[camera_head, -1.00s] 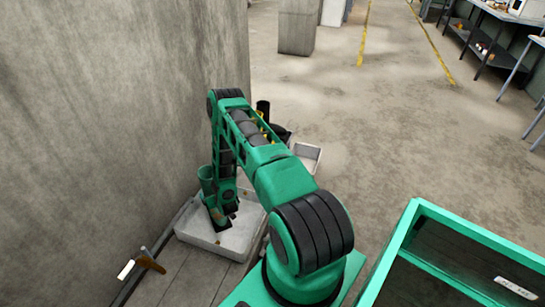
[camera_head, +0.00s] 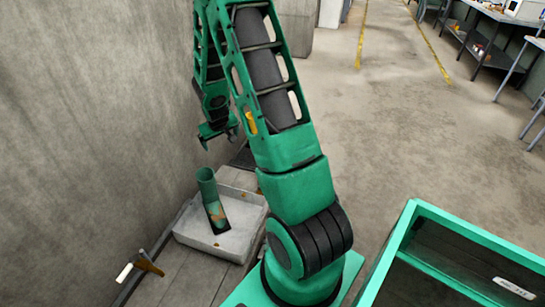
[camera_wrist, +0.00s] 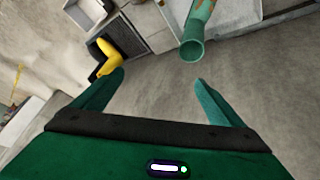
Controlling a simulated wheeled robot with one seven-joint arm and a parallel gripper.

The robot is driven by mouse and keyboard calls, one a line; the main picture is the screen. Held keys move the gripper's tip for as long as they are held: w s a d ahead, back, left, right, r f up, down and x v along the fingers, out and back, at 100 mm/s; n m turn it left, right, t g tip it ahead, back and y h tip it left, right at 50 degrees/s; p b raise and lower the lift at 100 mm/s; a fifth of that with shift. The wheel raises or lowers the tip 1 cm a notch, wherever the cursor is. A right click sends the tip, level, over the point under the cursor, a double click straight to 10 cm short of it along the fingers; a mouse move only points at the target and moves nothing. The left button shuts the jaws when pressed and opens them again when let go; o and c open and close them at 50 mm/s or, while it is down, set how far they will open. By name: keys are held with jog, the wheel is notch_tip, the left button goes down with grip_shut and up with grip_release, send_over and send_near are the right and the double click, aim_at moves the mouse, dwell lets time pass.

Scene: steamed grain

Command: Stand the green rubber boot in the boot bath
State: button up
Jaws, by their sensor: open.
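The green rubber boot (camera_head: 208,190) stands in the boot bath (camera_head: 240,243), a shallow pale grey tray by the wall. Its shaft points up with a slight lean, its open top is clear, and brown marks show low on it. In the wrist view the boot (camera_wrist: 194,42) shows at the top, ahead of the fingers, with part of the bath (camera_wrist: 243,17) beside it. My gripper (camera_head: 218,137) is above and beyond the boot, apart from it. In the wrist view my gripper (camera_wrist: 160,82) has its two fingers spread with nothing between them.
A concrete wall (camera_head: 90,120) runs close along the left. A yellow boot (camera_wrist: 107,52) lies or stands near a dark tray in the wrist view. A brown-handled tool (camera_head: 150,264) is at the wall's foot. Open floor (camera_head: 400,130) lies to the right.

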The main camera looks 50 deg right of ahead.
jog(key=s+a+r+g, duration=0.1)
jog(key=s+a+r, duration=0.1)
jog(key=s+r, duration=0.6)
jog(key=s+a+r+m+g+y, duration=0.1)
jog(key=s+a+r, duration=0.2)
jog(key=s, duration=0.6)
jog(key=s+a+r+g+y, duration=0.1)
jog(key=s+a+r, duration=0.3)
jog(key=s, duration=0.6)
jog(key=s+a+r+m+g+y, duration=0.1)
jog(key=s+a+r, duration=0.3)
jog(key=s, duration=0.6)
jog(key=shift+a+r+m+g+y, duration=0.2)
jog(key=shift+r+m+g+y, duration=0.1)
jog(key=shift+r+g+y, duration=0.35)
jog(key=shift+s+r, duration=0.1)
